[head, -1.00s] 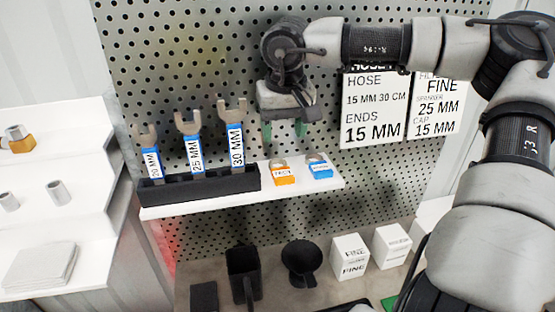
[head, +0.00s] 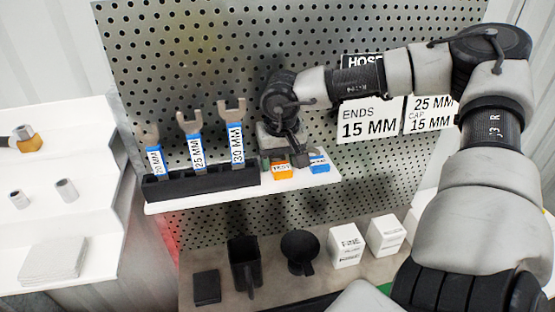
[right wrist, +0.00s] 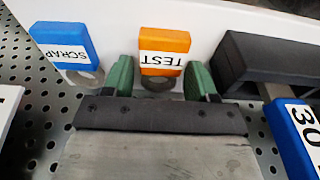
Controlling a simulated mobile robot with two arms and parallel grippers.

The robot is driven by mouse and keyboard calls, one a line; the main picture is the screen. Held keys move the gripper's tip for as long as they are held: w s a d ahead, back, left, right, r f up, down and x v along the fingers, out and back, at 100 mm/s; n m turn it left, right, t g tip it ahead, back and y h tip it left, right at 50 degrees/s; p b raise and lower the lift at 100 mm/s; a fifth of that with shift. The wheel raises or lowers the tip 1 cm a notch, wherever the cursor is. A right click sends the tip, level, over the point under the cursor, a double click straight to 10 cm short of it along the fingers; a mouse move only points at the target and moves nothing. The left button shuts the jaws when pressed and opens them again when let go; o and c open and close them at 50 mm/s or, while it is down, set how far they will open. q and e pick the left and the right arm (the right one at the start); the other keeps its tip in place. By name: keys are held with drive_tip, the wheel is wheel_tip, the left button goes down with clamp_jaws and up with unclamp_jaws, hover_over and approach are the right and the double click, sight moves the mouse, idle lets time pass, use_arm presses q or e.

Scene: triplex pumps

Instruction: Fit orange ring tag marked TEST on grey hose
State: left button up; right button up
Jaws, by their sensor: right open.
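The orange ring tag marked TEST (head: 281,171) sits on the small white shelf (head: 190,203). In the right wrist view the TEST tag (right wrist: 164,52) lies between the two green fingers of my right gripper (right wrist: 161,82), its grey ring toward the gripper. The fingers stand apart, one on each side, with a gap showing beside the tag. In the head view my right gripper (head: 281,157) is low over the tag and partly hides it. I see no grey hose in these views. My left gripper is not in view.
The blue SCRAP tag (right wrist: 63,44) sits close beside one finger; it also shows in the head view (head: 319,164). A black rack (head: 200,185) holds several labelled spanners on the other side. A perforated panel (head: 200,60) stands behind the shelf.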

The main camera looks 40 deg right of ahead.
drive_tip(key=c, duration=0.7)
drive_tip(key=shift+r, duration=0.15)
